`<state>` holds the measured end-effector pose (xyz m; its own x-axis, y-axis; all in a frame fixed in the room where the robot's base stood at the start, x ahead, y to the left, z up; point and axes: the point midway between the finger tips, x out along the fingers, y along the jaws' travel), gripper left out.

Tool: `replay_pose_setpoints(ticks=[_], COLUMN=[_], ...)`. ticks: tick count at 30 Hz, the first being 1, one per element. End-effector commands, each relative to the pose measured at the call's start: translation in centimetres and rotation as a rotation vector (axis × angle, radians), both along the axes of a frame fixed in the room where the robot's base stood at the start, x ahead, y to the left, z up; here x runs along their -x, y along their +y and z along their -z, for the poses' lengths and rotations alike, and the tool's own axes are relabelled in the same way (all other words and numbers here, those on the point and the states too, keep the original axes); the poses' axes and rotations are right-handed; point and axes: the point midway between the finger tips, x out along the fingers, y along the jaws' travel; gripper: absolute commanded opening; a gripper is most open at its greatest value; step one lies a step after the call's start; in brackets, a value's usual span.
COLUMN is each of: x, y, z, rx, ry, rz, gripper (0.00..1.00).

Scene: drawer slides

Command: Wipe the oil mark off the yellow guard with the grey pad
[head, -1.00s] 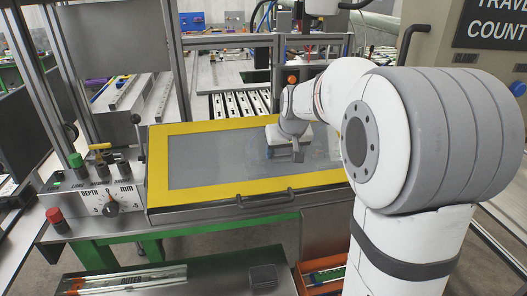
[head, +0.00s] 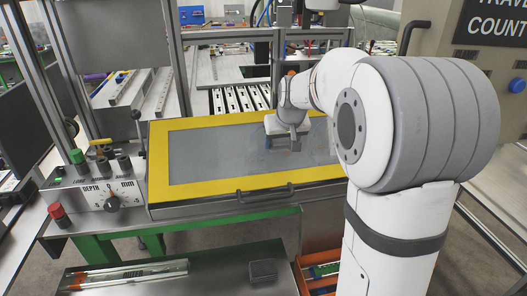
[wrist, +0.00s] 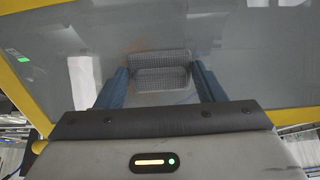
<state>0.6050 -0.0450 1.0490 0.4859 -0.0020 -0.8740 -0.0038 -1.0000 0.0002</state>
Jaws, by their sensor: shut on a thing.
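The yellow guard (head: 158,165) is a flat yellow frame around a clear greyish panel, lying over the bench. Its yellow edge also shows in the wrist view (wrist: 20,92). My gripper (head: 282,147) is low over the right half of the panel. In the wrist view my gripper (wrist: 161,75) has its blue fingers shut on the grey pad (wrist: 162,78), a textured block. The pad is at or very near the panel; I cannot tell whether it touches. A faint brownish smear shows around the pad in the wrist view, partly hidden by it.
A black handle (head: 265,196) sits on the guard's front edge. A control box (head: 105,190) with knobs and a red button stands at the left. A dark block (head: 263,270) and metal slides (head: 125,275) lie on the lower shelf. A metal post rises behind the guard.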

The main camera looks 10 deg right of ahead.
Motion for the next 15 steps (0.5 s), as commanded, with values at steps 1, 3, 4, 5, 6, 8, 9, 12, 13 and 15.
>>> replay_pose_setpoints(ticks=[1,3,4,5,6,8,9,12,13,15], x=[0.6,1.3,1.5,1.7,1.8,2.0,2.0,2.0,2.0,2.0], y=[0.0,0.0,0.0,0.0,0.0,0.0,0.0,0.0,0.0,0.0], z=[0.9,1.3,1.4,1.5,1.5,1.5,1.5,1.5,1.5,1.5], rx=[0.0,0.0,0.0,0.0,0.0,0.0,-0.001,-0.001,-0.001,-0.001], ry=[0.002,0.003,0.003,0.003,0.004,0.005,0.006,0.007,0.008,0.008], rz=[0.001,0.001,0.0,0.0,0.0,0.0,0.0,0.0,0.0,0.0], gripper=[0.24,0.24,0.24,0.24,0.24,0.24,0.24,0.24,0.24,0.24])
